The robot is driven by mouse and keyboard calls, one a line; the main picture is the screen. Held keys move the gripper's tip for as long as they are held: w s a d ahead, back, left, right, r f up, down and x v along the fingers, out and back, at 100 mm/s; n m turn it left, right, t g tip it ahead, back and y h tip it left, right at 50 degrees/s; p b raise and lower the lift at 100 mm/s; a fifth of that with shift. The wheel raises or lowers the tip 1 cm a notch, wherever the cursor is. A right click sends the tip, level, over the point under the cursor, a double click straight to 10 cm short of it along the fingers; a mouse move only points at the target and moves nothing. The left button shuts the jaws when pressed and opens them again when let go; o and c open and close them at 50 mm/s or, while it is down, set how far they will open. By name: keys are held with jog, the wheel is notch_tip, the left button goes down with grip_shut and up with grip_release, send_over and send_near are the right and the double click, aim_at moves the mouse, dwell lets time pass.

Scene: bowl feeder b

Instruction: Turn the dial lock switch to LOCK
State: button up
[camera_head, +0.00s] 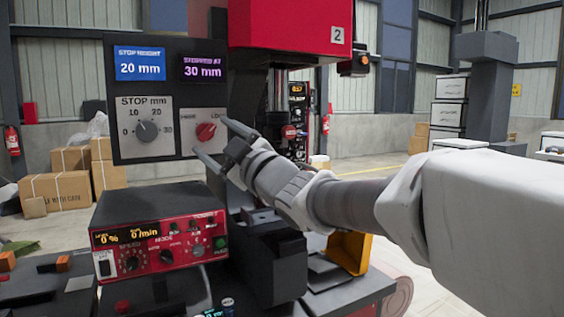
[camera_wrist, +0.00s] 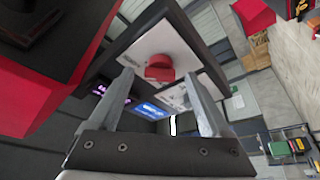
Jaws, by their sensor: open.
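The red dial lock switch (camera_head: 206,131) sits on a pale plate at the right of the dark control panel. Part of a label starting "LO" shows at its upper right; the left label is too small to read surely. I cannot tell clearly where the dial points. My gripper (camera_head: 213,138) is open in front of the plate, one finger at the upper right of the dial and one at the lower left. In the wrist view the red dial (camera_wrist: 159,67) shows beyond and between my two open fingers (camera_wrist: 158,78). I cannot see contact.
A grey stop dial (camera_head: 146,131) is left of the red one, below a blue "20 mm" display (camera_head: 140,64) and a purple "30 mm" display (camera_head: 203,68). A red machine head (camera_head: 290,25) overhangs at the right. A red control box (camera_head: 160,240) stands below the panel.

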jog(key=v, duration=1.6)
jog(key=shift+r, duration=0.1)
jog(key=d+f+m+h+p, duration=0.2)
jog(key=d+m+h+p, duration=0.2)
jog(key=d+m+h, duration=0.35)
jog(key=d+f+m+h+p, duration=0.3)
jog(key=d+m+h, duration=0.3)
jog(key=d+h, duration=0.25)
jog(key=s+d+f+m+g+p, duration=0.1)
jog(key=s+f+g, duration=0.3)
jog(key=s, duration=0.4)
jog(key=s+d+f+m+g+p, duration=0.1)
jog(key=s+f+m+g+p, duration=0.2)
jog(key=s, duration=0.4)
jog(key=shift+s+d+f+m+g+p, duration=0.3)
jog(key=shift+s+f+m+g+p, duration=0.1)
jog(key=shift+f+m+g, duration=0.35)
